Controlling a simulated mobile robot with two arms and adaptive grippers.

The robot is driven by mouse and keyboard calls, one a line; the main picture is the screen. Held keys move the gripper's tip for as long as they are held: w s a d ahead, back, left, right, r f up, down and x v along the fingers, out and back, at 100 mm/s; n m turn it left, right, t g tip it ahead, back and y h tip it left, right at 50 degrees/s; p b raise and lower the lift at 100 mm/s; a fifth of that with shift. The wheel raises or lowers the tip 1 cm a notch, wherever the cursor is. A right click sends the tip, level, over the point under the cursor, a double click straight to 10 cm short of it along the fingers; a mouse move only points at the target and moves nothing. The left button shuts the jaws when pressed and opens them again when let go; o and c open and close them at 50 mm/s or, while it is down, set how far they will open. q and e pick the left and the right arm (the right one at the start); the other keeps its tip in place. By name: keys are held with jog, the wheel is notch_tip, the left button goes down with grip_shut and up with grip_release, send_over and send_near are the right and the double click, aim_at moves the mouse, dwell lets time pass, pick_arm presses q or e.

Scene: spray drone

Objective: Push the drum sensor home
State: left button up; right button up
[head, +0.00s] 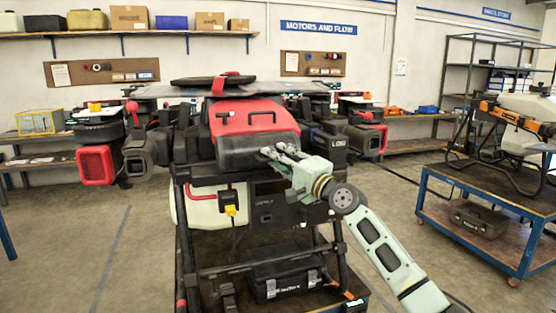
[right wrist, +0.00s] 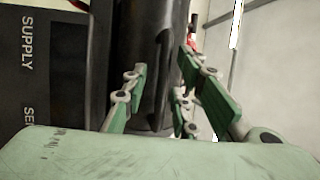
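The spray drone (head: 255,122), with its red-topped dark housing, stands on a dark frame. I cannot clearly make out the drum sensor. My right gripper (head: 272,153) is in front of the housing's lower right, above the dark panel (head: 268,216) marked "SUPPLY". In the right wrist view its green-padded fingers (right wrist: 163,78) are apart, with a dark rounded part (right wrist: 148,40) of the drone beyond and between them. I see no firm hold, and whether a finger touches that part is unclear. The panel (right wrist: 45,70) is at the left there. My left gripper is not in view.
A yellow connector (head: 230,210) hangs at the drone's front. A black case (head: 283,284) sits low in the frame. A blue cart (head: 478,222) stands at the right. Shelves and benches line the back wall. Floor is open at the left.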

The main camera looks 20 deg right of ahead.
jog(key=shift+s, duration=0.1)
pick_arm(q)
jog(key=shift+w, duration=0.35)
pick_arm(e)
jog(key=v, duration=1.2)
